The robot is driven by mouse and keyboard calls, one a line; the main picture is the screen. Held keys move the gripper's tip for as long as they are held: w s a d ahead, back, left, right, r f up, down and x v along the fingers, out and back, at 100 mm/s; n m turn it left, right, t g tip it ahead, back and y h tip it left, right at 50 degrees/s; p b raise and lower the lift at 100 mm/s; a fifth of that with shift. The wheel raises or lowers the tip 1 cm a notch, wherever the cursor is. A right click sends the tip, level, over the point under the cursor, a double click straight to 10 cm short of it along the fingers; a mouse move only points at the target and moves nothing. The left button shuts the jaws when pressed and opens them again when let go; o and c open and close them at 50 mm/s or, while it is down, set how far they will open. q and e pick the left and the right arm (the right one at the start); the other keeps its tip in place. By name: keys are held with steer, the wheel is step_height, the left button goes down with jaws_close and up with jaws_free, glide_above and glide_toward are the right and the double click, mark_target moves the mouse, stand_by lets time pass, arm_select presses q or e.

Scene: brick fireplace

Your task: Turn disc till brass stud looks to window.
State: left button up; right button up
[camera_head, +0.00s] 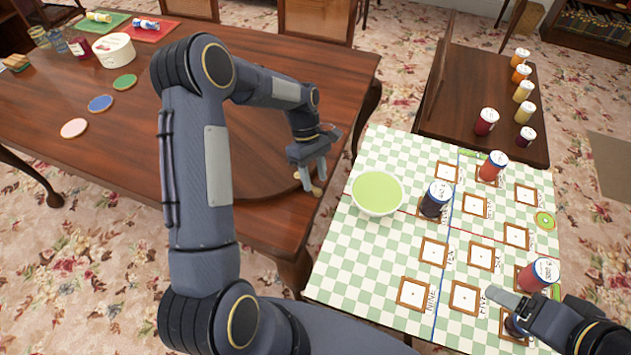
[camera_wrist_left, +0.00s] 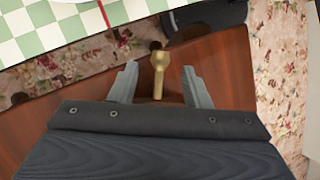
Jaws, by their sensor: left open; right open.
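The dark wooden disc (camera_head: 255,150) lies on the brown table, partly hidden behind my left arm. Its brass stud (camera_head: 317,191) is near the disc's right edge, towards the checked cloth. In the left wrist view the brass stud (camera_wrist_left: 159,74) stands between the two fingers, with a gap on each side. My left gripper (camera_head: 313,178) is open above the stud; its fingers also show in the left wrist view (camera_wrist_left: 160,88). My right gripper (camera_head: 511,312) is open over the checked table's lower right. No window is in view.
A checked cloth (camera_head: 340,265) carries a green bowl (camera_head: 378,193), wooden frames and several jars. A side table (camera_head: 470,80) holds more jars. Coloured coasters (camera_head: 100,103), a white tub (camera_head: 114,50) and trays (camera_head: 150,29) are on the brown table's left.

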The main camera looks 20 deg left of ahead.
arm_select(q)
steer(key=shift+x, duration=1.35)
steer(key=shift+r, duration=0.1)
jaws_close()
